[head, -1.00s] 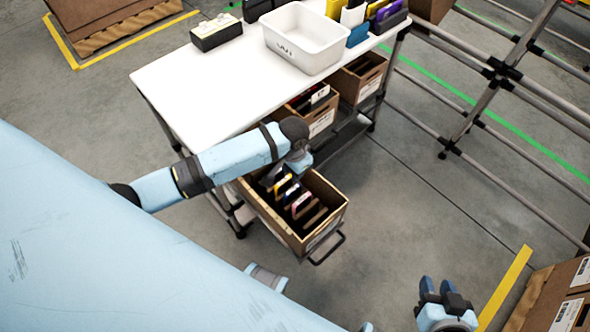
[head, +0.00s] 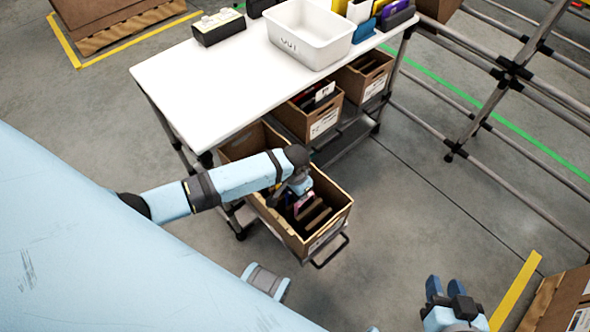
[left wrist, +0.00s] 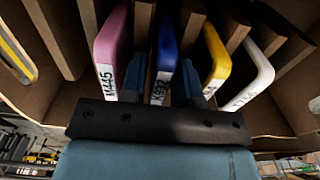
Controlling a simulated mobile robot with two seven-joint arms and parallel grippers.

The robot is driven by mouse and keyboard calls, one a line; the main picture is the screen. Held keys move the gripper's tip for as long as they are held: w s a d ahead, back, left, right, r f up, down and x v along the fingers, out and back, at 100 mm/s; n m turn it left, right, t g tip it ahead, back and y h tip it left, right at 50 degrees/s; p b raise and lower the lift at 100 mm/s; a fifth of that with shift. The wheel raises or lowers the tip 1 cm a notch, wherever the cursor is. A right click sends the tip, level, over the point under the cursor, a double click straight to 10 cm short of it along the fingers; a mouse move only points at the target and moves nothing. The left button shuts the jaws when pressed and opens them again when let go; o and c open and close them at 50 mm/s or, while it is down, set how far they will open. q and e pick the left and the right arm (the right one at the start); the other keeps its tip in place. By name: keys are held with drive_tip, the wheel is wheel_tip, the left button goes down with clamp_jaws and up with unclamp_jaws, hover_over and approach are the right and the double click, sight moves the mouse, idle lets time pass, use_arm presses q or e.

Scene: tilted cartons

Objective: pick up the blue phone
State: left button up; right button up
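The blue phone (left wrist: 167,42) stands on edge in the left wrist view, labelled K932, between a pink phone (left wrist: 108,50) and a yellow phone (left wrist: 215,55). A white phone (left wrist: 252,75) stands further right. My left gripper (left wrist: 163,80) is open, with one finger on each side of the blue phone and gaps showing. In the head view my left gripper (head: 299,188) reaches down into the pulled-out cardboard carton (head: 335,216) and hides most of the phones. My right gripper (head: 445,288) is open and empty over the floor at lower right.
The carton has slotted dividers and stands below the white table (head: 205,85). More cartons (head: 318,122) stand on the shelf to its right. A white bin (head: 310,38) stands on the tabletop. A rail frame (head: 480,120) is at right; the floor between is clear.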

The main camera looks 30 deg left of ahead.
use_arm(q)
clamp_jaws()
drive_tip(key=shift+r, duration=0.15)
